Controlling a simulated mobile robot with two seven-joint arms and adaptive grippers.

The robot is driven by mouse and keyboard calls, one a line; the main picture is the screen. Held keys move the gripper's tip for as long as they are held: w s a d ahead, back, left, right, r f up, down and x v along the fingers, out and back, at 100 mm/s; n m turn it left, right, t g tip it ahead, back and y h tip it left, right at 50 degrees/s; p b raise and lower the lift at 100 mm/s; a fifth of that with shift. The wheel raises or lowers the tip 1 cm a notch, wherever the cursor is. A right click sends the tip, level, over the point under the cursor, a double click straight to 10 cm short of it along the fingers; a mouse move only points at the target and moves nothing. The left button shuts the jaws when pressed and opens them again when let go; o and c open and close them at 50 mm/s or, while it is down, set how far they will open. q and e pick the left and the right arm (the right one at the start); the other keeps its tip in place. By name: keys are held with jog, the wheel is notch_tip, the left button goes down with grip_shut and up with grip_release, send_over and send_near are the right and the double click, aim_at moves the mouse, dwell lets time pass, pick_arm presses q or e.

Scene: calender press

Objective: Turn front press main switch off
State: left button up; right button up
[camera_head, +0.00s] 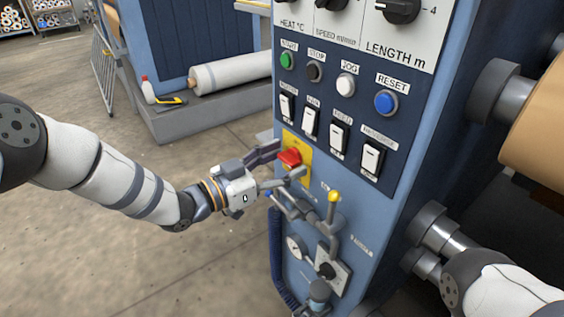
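The red main switch (289,158) sits on a yellow plate (304,153) on the press's blue front panel (281,205), below the row of rocker switches. Its handle looks roughly level, tilted slightly; its set position cannot be read. My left gripper (282,161) is open, with one finger above and left of the red handle and the other below it. Whether either finger touches the handle cannot be told. Part of my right arm shows at the lower right; its gripper is out of view.
A yellow-knobbed lever (333,197) stands close below the switch, with a gauge (296,247) further down. Rocker switches (338,138) and coloured buttons (346,85) are above. Large rollers (500,92) project at the right. Open floor (160,255) lies left of the press.

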pick_arm(q)
jog(key=c, duration=0.9)
jog(key=shift+c, duration=0.2)
jog(key=shift+n, duration=0.4)
jog(key=n, duration=0.3)
jog(key=shift+n, duration=0.4)
jog(key=n, duration=0.4)
jog(key=shift+n, duration=0.3)
jog(key=n+b, duration=0.1)
jog(key=n, duration=0.3)
jog(key=shift+n+b, duration=0.35)
jog(key=shift+n, duration=2.15)
jog(key=o, duration=1.2)
jog(key=shift+c, duration=0.2)
